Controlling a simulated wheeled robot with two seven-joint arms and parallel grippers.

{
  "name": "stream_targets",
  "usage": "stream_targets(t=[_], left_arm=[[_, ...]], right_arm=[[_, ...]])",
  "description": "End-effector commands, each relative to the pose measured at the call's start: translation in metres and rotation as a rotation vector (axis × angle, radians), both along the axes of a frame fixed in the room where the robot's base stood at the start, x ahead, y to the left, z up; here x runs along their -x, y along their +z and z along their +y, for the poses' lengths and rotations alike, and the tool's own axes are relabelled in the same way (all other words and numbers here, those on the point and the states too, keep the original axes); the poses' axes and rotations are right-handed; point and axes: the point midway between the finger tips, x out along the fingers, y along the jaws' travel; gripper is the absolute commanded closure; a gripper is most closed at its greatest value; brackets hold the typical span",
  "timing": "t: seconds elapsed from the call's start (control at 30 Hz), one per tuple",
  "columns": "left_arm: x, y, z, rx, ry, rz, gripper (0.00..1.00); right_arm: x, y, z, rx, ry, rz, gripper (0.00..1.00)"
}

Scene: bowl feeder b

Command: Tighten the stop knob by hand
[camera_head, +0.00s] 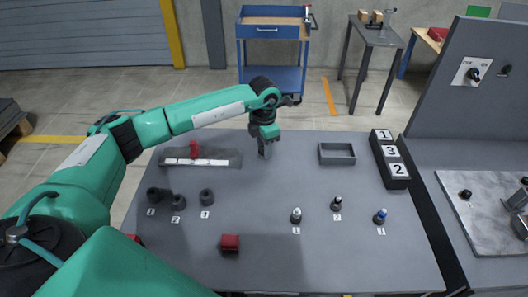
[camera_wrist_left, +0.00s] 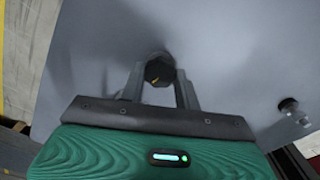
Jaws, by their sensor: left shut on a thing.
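My left gripper (camera_head: 264,150) points down over the back middle of the grey table. In the left wrist view its two fingers (camera_wrist_left: 160,85) sit one on each side of a dark, roundish knob (camera_wrist_left: 158,71) with a small yellow mark on top. The gripper is shut on this knob. In the head view the knob is hidden by the gripper, and what it is fixed to cannot be made out. My right gripper is not in view.
The grey table (camera_head: 270,185) carries several dark cylinders (camera_head: 207,197) at left, a red block (camera_head: 230,243) in front and posts (camera_head: 337,202) at right. A shallow tray (camera_head: 337,153) and a numbered rack (camera_head: 390,158) stand at back right. A strip fixture (camera_head: 200,163) lies left of the gripper.

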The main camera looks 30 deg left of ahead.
Motion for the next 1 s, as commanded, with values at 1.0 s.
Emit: stream_targets(t=[1.0], left_arm=[[-0.001,0.003,0.000,0.001,-0.233,-0.006,0.66]], right_arm=[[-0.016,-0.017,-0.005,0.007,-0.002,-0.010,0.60]])
